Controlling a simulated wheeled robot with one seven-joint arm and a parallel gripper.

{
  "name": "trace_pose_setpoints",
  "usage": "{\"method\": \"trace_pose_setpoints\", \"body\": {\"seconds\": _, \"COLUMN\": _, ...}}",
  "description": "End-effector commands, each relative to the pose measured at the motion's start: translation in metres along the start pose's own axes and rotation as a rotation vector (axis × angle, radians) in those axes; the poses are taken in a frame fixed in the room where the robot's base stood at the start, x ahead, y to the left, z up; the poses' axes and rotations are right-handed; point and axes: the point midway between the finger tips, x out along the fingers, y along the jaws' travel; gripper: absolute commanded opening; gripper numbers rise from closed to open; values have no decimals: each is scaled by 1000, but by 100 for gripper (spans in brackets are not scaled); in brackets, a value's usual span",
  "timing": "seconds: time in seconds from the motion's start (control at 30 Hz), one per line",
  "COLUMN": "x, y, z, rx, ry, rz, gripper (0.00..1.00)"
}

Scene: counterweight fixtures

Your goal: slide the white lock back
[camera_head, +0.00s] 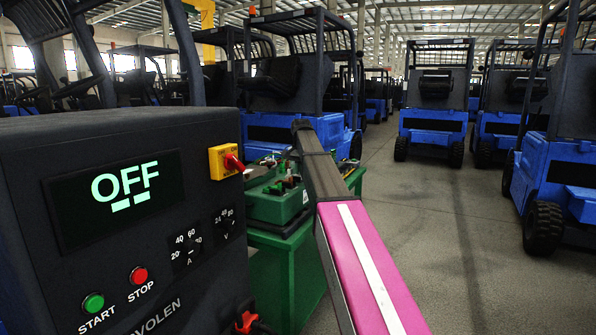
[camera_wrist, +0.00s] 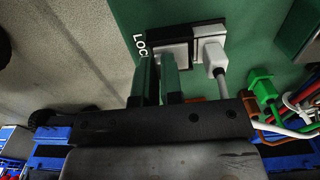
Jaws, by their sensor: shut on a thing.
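In the wrist view, the white lock (camera_wrist: 178,54) is a small pale block beside a dark plate on a green panel (camera_wrist: 245,20). White lettering, partly hidden and reading "LOC", stands left of it. My gripper (camera_wrist: 159,62) has two dark green fingers close together at the lock. It is shut on the lock, though the fingers cover part of the contact. A white plug (camera_wrist: 212,50) with a pale cable sits just right of the lock. In the head view, my arm reaches over the green box (camera_head: 275,205); the lock and fingertips cannot be made out there.
A green connector (camera_wrist: 262,88) and several coloured cables (camera_wrist: 298,108) lie right of my gripper. In the head view, a black charger (camera_head: 100,240) showing "OFF" stands at left, with a red-and-yellow switch (camera_head: 225,162).

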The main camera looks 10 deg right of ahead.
Motion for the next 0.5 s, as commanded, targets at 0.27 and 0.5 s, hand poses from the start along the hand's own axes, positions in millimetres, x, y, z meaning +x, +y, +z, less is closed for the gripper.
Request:
{"method": "trace_pose_setpoints", "body": {"seconds": 0.27, "x": 0, "y": 2, "z": 0, "rx": 2, "ry": 0, "rz": 6, "gripper": 19}}
{"method": "trace_pose_setpoints", "body": {"seconds": 0.5, "x": -2, "y": 1, "z": 0, "rx": 2, "ry": 0, "rz": 4, "gripper": 19}}
